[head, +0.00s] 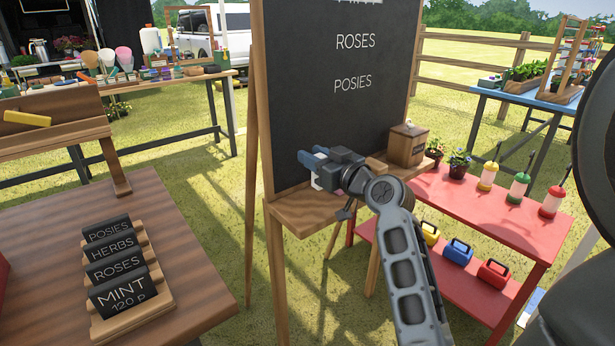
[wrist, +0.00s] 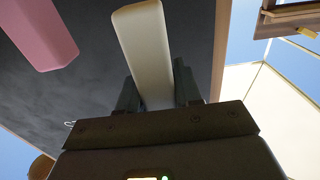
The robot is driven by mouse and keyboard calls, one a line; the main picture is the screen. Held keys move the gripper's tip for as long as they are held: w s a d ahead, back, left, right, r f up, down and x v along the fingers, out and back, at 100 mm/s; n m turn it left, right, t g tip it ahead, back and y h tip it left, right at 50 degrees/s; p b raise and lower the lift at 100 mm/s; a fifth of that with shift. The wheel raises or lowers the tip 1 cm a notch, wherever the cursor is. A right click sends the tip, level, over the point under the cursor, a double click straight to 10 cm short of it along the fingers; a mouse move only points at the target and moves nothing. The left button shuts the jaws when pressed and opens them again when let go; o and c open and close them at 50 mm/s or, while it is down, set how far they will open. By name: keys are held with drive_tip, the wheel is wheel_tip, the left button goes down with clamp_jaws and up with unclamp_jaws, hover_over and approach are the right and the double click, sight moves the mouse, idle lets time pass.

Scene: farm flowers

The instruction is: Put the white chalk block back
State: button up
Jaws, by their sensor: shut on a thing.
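My gripper (head: 312,160) is at the front of the blackboard easel (head: 290,100), just above the left part of its wooden ledge (head: 305,208). It is shut on the white chalk block (wrist: 146,45), which sticks out between the two dark fingers in the wrist view. In the head view only a small white part (head: 316,185) shows under the gripper; I cannot tell if it touches the ledge. A pink block (wrist: 38,33) lies left of the white one in the wrist view, apart from it. My gripper and arm hide part of the ledge in the head view.
A lidded wooden box (head: 407,146) stands at the ledge's right end. A red table (head: 470,212) with flower pots and bottles is to the right. A brown table (head: 190,285) with a sign rack (head: 135,320) is at left front. A yellow block (head: 27,118) lies on a wooden stand.

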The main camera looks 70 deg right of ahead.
drive_tip(key=shift+w+a+f+b, duration=0.15)
drive_tip(key=shift+w+f, duration=0.1)
drive_tip(key=shift+f, duration=0.6)
drive_tip(key=shift+w+a+f+b, duration=0.1)
drive_tip(key=shift+w+f, duration=0.2)
drive_tip(key=shift+f, duration=0.5)
drive_tip(key=shift+w+a+f+b, duration=0.15)
drive_tip(key=shift+w+f, duration=0.1)
drive_tip(key=shift+f, duration=0.6)
drive_tip(key=shift+d, duration=0.1)
drive_tip(key=shift+f, duration=0.15)
drive_tip(key=o, duration=1)
drive_tip(key=shift+o, duration=0.2)
drive_tip(key=shift+r, duration=0.3)
drive_tip(key=b+v, duration=0.2)
drive_tip(key=v, duration=1)
drive_tip(key=shift+f, duration=0.2)
